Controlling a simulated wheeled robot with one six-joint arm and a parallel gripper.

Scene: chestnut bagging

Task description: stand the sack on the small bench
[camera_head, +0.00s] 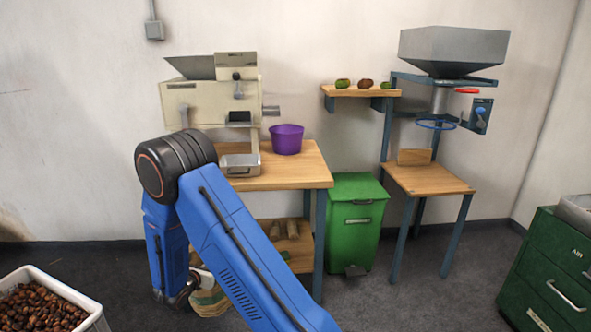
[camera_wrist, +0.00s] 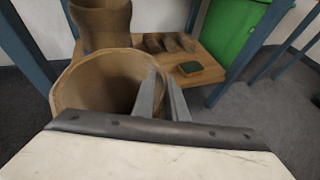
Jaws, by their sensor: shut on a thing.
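The tan sack (camera_wrist: 72,90) is open-mouthed in the wrist view, its round mouth facing up towards the camera. My gripper (camera_wrist: 165,85) is shut on the sack's rim at the near right side of the mouth. In the head view a small part of the sack (camera_head: 209,301), pale with a green band, shows low beside the worktable, mostly hidden behind my blue arm. The small bench (camera_head: 428,180) stands at the right, under the grey hopper, well apart from the sack. A small wooden block (camera_head: 414,157) stands at the back of its top.
A worktable (camera_head: 290,176) carries a cream machine (camera_head: 205,105) and a purple bucket (camera_head: 286,139). Its lower shelf holds brown items and a green pad (camera_wrist: 190,68). A green bin (camera_head: 356,215) stands between worktable and bench. A green cabinet (camera_head: 550,270) is at right.

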